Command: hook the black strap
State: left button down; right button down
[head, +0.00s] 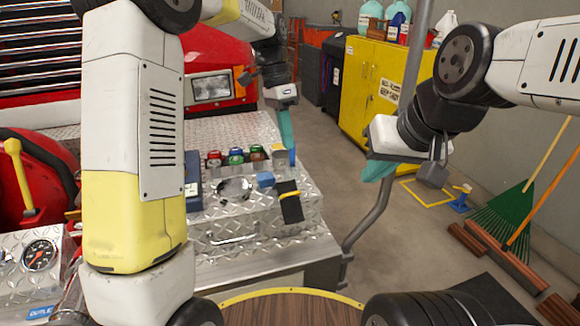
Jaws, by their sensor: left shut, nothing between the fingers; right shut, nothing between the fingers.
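The black strap (291,207) with a yellow stripe lies at the right part of the diamond-plate metal box (235,240) and hangs over its front edge. My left gripper (287,130) has teal fingers, is shut and empty, and points down behind the strap, apart from it. I cannot make out a hook for the strap.
Green, red and brown-topped pieces (236,156), a small blue block (265,180) and a dark blue case (193,182) sit on the box. A bent grey pole (378,200) rises at its right.

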pick_arm(q)
jog(key=shift+m+t+y, duration=0.3)
jog(key=shift+m+y, duration=0.1)
jog(key=shift+m, duration=0.1)
jog(key=f, duration=0.8)
jog(key=s+d+f, duration=0.1)
jog(key=f, duration=0.3)
jog(key=shift+f, duration=0.15)
